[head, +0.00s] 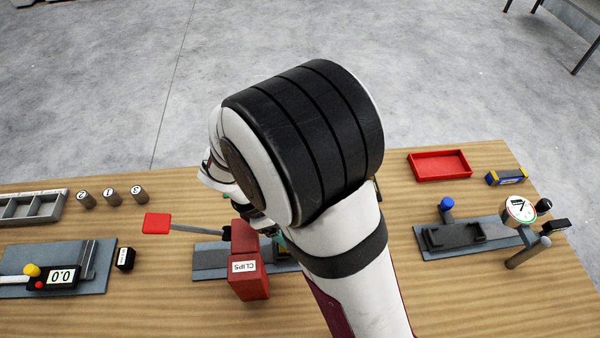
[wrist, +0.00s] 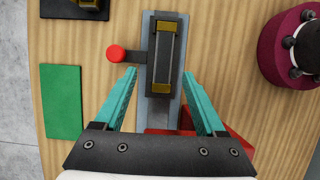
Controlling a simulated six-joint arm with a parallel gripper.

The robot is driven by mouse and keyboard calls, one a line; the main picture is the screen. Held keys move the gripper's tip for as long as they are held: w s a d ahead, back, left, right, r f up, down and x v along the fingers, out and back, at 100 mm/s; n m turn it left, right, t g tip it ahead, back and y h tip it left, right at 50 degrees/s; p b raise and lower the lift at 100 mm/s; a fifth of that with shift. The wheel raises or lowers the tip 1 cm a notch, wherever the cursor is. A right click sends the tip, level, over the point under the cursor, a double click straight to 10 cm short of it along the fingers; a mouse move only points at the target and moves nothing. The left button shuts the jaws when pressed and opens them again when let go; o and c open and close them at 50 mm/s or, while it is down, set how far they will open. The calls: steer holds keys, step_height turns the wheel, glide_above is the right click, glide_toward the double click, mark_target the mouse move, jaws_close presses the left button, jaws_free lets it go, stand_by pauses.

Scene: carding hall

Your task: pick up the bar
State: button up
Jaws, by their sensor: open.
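The bar (wrist: 163,57), dark grey with brass-yellow blocks at both ends, appears to lie in a black holder on a grey plate in the wrist view. My gripper (wrist: 162,78) is open, its two teal fingers apart on either side of the grey plate. The bar's near end lies between the fingertips in the picture, with no contact visible. In the head view my arm hides the bar and most of my gripper; only a bit of teal shows beside the red clips box (head: 248,279).
A red knob (wrist: 115,53) sticks out left of the holder, close to the left fingertip. A green mat (wrist: 61,101) lies farther left. A red tray (head: 439,166), a blue-and-yellow block (head: 506,177) and a gauge (head: 519,209) stand at the right.

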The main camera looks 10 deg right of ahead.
steer(key=x, duration=0.7)
steer(key=shift+s+d+r, duration=0.1)
steer(key=shift+s+d, duration=0.05)
steer(key=shift+s, duration=0.15)
jaws_close()
